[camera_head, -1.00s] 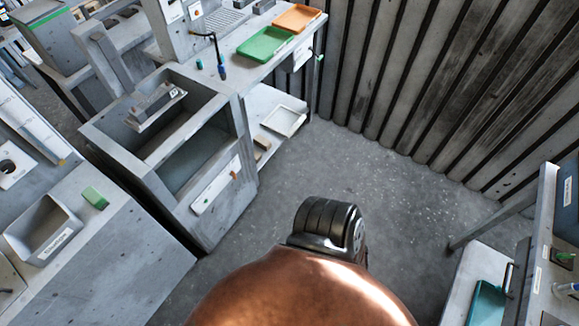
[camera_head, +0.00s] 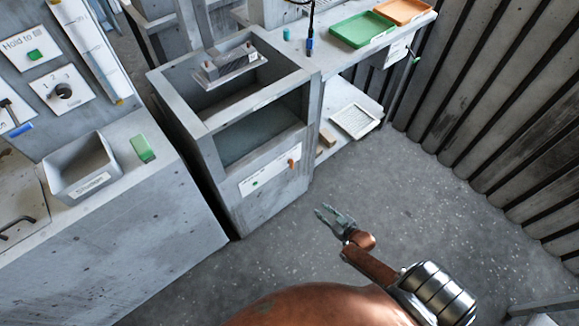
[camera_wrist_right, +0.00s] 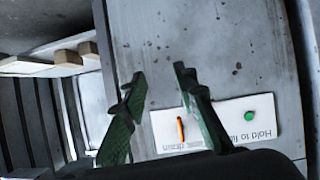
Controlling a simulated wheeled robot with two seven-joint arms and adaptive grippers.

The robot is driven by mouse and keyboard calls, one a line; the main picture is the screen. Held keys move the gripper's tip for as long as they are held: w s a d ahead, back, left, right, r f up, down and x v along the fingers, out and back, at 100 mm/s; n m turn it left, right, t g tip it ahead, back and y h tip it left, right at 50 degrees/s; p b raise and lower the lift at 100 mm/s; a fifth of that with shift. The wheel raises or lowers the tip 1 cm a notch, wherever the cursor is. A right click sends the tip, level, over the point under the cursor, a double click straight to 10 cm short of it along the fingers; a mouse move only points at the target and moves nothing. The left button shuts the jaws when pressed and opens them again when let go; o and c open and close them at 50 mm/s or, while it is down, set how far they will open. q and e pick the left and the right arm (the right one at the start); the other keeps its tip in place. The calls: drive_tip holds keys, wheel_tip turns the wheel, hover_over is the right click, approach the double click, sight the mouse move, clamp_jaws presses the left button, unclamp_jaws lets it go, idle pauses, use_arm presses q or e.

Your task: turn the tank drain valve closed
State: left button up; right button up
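The tank (camera_head: 218,190) is a grey box with an open top and an opening showing greenish water. A white panel (camera_head: 265,179) on its front face carries an orange valve handle (camera_head: 292,163) and a green button (camera_head: 255,184). In the right wrist view the panel (camera_wrist_right: 215,137) appears upside down, with the orange handle (camera_wrist_right: 180,130) standing roughly along the picture's vertical beside the word "drain". My right gripper (camera_head: 326,210) is open and empty, in front of the tank, apart from the handle. Its two fingers (camera_wrist_right: 158,78) show spread in the wrist view. My left gripper is not in view.
A console (camera_head: 110,245) with a grey bin (camera_head: 80,167) and green block (camera_head: 142,149) stands left of the tank. A bench with green (camera_head: 362,29) and orange (camera_head: 402,10) trays is behind right. A low shelf (camera_head: 370,105) juts out there. Floor (camera_head: 420,200) before the tank is clear.

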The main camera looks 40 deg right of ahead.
drive_tip(key=w+r+t+b, duration=0.3)
drive_tip(key=w+r, duration=0.5)
drive_tip(key=w, duration=0.1)
drive_tip(key=t+y+b, duration=0.1)
drive_tip(key=t+b, duration=0.1)
approach(293, 164)
drive_tip(key=w, duration=0.2)
drive_tip(key=w+b, duration=0.1)
drive_tip(key=w, duration=0.5)
drive_tip(key=shift+w+a+f+b, duration=0.1)
drive_tip(key=shift+w+a+b, duration=0.05)
drive_tip(key=shift+w+b, duration=0.25)
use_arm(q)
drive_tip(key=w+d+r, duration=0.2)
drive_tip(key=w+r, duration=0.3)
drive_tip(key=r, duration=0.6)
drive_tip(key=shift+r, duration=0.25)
use_arm(e)
drive_tip(key=shift+w, duration=0.3)
clamp_jaws()
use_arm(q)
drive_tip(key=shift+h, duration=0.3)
